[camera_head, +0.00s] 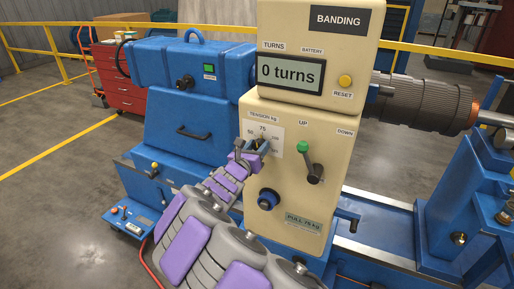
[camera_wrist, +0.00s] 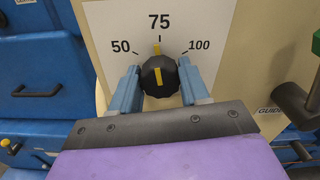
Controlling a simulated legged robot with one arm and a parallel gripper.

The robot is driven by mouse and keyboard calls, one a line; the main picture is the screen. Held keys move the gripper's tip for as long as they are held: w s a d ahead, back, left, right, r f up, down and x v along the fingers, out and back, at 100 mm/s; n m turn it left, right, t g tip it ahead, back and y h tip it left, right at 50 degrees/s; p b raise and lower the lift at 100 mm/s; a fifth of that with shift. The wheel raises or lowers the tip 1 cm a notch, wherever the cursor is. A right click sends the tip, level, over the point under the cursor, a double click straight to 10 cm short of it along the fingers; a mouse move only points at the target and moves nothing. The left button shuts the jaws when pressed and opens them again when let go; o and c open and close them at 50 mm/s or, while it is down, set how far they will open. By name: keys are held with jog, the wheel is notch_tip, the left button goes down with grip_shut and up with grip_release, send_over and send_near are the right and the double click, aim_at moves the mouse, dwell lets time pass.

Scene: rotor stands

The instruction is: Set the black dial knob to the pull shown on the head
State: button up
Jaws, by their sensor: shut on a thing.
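The black dial knob (camera_wrist: 160,84) sits on a white scale plate marked 50, 75 and 100, lettered TENSION kg in the head view. Its yellow pointer line stands nearly upright, towards the 75 mark. My gripper (camera_wrist: 158,70) has one blue finger on each side of the knob and is shut on it. In the head view my gripper (camera_head: 258,146) reaches the dial from the lower left and hides most of the knob. The pull label (camera_head: 303,219) low on the cream head (camera_head: 335,180) appears to read PULL 75 kg.
The display (camera_head: 289,75) reads 0 turns, beside a yellow RESET button (camera_head: 344,81). A ribbed rotor (camera_head: 428,101) lies at right.

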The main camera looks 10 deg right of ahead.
jog(key=shift+m, duration=1)
jog(key=o, duration=1)
jog(key=shift+a, duration=0.1)
jog(key=p+v, duration=0.3)
jog(key=v, duration=1.4)
jog(key=shift+s+a, duration=0.1)
jog(key=shift+a, duration=0.05)
